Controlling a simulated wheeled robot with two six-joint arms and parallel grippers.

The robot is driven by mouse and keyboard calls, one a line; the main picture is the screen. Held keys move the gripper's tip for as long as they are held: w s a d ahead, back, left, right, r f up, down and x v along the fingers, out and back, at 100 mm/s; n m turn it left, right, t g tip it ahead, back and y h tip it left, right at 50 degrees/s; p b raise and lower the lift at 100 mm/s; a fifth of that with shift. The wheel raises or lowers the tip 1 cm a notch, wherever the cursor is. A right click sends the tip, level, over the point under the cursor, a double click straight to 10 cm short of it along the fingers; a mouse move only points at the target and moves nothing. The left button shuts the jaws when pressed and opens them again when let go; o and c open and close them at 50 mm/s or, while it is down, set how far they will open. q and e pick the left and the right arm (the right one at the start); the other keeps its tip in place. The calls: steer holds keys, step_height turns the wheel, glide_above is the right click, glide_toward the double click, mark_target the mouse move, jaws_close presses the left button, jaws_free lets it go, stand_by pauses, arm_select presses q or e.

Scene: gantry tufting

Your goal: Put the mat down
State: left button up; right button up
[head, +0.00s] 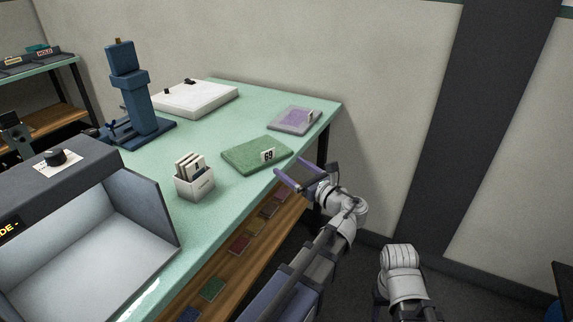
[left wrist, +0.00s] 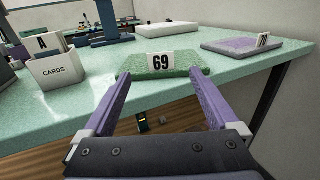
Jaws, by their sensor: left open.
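A green mat (head: 250,153) lies flat on the pale green table (head: 225,205), close to its front edge. A white card reading 69 (head: 268,155) stands on it. In the left wrist view the mat (left wrist: 150,71) is straight ahead, between the fingertips. My left gripper (head: 291,168) is open and empty, with its purple fingers pointing at the mat's near side from the table edge. I see no contact with the mat.
A grey mat with a purple top (head: 294,119) lies to the right with its own card. A white card box (head: 196,188) stands left of the green mat. A blue stand (head: 126,90) and white board (head: 195,97) are behind. Coloured samples (head: 239,244) lie on the lower shelf.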

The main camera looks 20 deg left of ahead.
arm_select(q)
steer(key=shift+d, duration=0.1)
steer(key=s+d+f+n+g+h, duration=0.35)
steer(key=s+f+n, duration=0.2)
steer(key=f, duration=0.25)
steer(key=s+d+f+n+g+h, duration=0.2)
steer(key=s+d+f+n+h, duration=0.3)
steer(key=f+n, duration=0.25)
steer(key=s+d+f+n+g+h, duration=0.1)
steer(key=s+d+f+n+h, duration=0.2)
steer(key=d, duration=0.3)
steer(key=s+d+f+n+g+h, duration=0.2)
steer(key=s+d+f+n+h, duration=0.1)
steer(key=s+d, duration=0.3)
steer(key=shift+s+d+f+n, duration=0.2)
steer(key=shift+s+d+n, duration=0.1)
steer(key=shift+d, duration=0.25)
